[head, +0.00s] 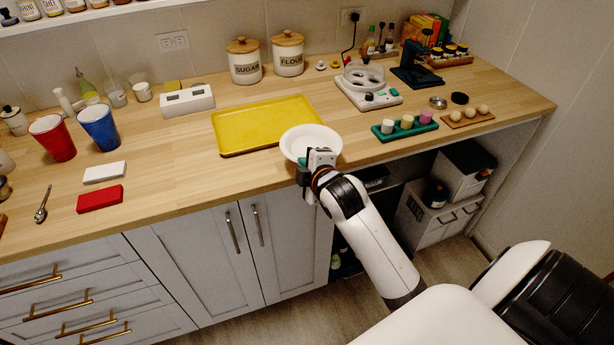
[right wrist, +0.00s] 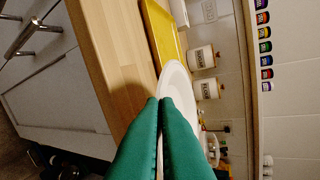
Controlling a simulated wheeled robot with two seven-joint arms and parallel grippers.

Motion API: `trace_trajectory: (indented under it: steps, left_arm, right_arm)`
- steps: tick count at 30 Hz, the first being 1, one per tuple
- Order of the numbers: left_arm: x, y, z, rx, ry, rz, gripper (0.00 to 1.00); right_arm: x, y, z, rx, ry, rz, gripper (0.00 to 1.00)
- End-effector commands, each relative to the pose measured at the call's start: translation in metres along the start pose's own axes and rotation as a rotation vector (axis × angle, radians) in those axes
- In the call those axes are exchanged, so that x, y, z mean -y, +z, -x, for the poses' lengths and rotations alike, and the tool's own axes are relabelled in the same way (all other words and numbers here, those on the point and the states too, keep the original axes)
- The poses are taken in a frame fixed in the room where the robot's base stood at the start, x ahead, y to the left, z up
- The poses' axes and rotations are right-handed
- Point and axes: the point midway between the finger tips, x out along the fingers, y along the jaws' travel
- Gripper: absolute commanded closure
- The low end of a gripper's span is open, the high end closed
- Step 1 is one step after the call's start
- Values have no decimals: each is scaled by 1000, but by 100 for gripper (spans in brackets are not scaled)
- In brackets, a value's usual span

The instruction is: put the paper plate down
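The white paper plate (head: 311,142) is over the front right corner of the yellow tray (head: 232,144) in the head view. My right gripper (head: 309,163) is at the plate's near rim, by the counter's front edge. In the right wrist view the two green fingers (right wrist: 163,103) meet on the rim of the plate (right wrist: 176,82), so the gripper is shut on it. I cannot tell whether the plate's underside touches the tray or counter. My left gripper is not in view.
The wooden counter (head: 180,170) has bare room left of the tray. A green holder with cups (head: 405,131) and a white appliance (head: 367,88) stand to the right. Sugar (head: 244,62) and flour (head: 288,54) canisters stand behind. Red (head: 53,138) and blue (head: 98,127) cups stand left.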

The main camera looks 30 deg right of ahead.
Motion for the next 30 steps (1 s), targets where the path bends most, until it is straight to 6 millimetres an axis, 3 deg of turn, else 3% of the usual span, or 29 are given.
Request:
trace_trajectory:
  steps: [12, 25, 29, 30]
  left_arm:
    - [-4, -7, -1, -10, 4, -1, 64]
    - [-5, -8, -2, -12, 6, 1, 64]
    - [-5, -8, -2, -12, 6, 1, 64]
    - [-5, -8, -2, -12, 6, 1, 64]
  right_arm:
    - [-47, -13, -20, -2, 1, 0, 100]
    - [-54, -14, -23, -1, -2, 2, 100]
    - [-53, -14, -23, -1, -2, 2, 76]
    - [-53, -14, -23, 0, -2, 2, 76]
